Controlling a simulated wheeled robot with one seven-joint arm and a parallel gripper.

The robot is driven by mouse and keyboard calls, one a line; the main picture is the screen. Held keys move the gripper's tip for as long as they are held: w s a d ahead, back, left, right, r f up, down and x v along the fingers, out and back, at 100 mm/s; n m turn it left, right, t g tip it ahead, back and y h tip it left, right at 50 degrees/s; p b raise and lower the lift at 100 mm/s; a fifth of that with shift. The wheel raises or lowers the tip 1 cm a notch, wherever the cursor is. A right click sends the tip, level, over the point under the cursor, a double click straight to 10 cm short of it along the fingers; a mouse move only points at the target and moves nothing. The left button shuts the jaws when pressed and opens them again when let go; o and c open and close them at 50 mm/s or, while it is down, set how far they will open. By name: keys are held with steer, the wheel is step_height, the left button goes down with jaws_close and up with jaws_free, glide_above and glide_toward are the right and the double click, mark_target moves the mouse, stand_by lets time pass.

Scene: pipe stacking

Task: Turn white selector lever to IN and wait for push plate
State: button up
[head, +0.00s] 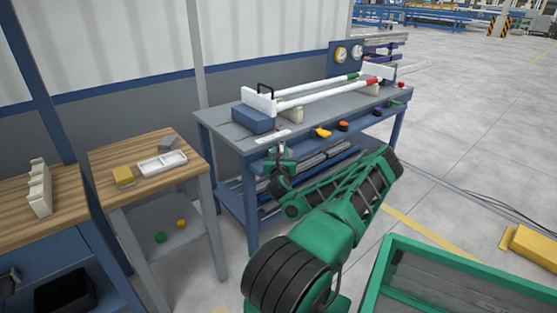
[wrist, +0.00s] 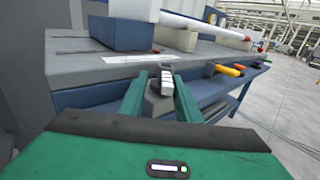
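The white selector lever (wrist: 168,84) sits on a dark round base at the front edge of the workbench (head: 232,131). In the wrist view it stands between the two green fingers of my gripper (wrist: 160,80). The fingers are apart, with a visible gap on the left side; whether the right finger touches the lever is unclear. In the head view my gripper (head: 280,156) is at the bench's front edge and largely hides the lever.
Two white pipes, one with a green band (head: 353,76) and one with a red band (head: 370,82), lie along the bench. A wooden side table (head: 108,160) stands left.

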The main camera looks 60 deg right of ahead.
steer(key=shift+s+a, duration=0.25)
steer(key=shift+s, duration=0.05)
steer(key=shift+s+a+r, duration=0.1)
steer(key=shift+s+r, duration=0.25)
steer(key=shift+r, duration=0.05)
steer(key=shift+v, duration=2.1)
steer(key=shift+s+a, duration=0.2)
steer(key=shift+a, duration=0.4)
steer(key=shift+r, duration=0.1)
